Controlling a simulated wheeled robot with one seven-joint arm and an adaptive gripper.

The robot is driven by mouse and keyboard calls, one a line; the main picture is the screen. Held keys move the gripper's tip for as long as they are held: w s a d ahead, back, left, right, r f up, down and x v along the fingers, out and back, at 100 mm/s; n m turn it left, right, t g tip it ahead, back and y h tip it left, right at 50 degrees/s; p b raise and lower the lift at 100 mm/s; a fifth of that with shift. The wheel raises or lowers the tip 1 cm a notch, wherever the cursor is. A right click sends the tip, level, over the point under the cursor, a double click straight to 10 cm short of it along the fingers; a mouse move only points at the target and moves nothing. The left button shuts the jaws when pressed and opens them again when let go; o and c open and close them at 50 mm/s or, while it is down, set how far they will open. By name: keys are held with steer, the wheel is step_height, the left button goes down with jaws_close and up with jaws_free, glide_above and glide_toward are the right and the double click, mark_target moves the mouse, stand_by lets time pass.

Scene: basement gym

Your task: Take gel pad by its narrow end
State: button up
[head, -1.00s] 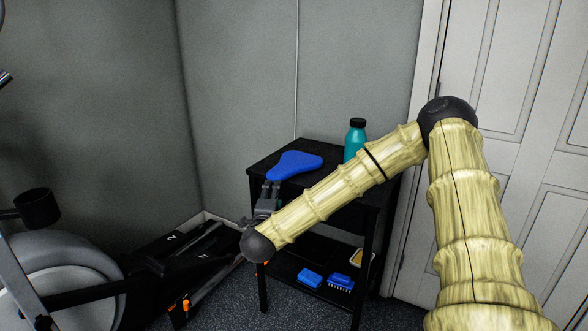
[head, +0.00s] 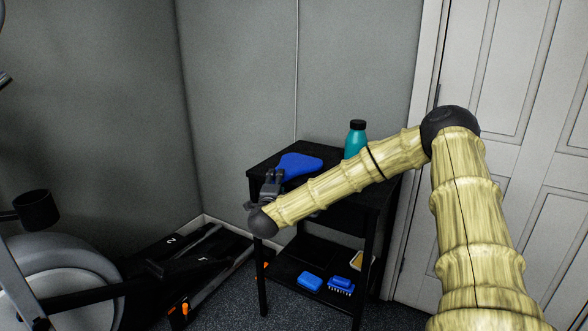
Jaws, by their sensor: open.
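The blue gel pad (head: 302,162) lies flat on the top of a small black table (head: 322,152) in the head view. Its wide end is at the back right, and its narrow end points to the front left. My gripper (head: 273,174) is open at the table's front left edge, with its fingers at the pad's narrow end. The fingers hide part of that end. I cannot tell whether they touch the pad.
A teal bottle (head: 355,139) with a black cap stands on the tabletop behind my forearm. A blue box-like item (head: 310,281) and a blue brush (head: 341,285) lie on the lower shelf. A treadmill (head: 190,262) is at the left, and a white door (head: 520,150) at the right.

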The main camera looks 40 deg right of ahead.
steer(key=shift+c, duration=0.2)
jaws_close()
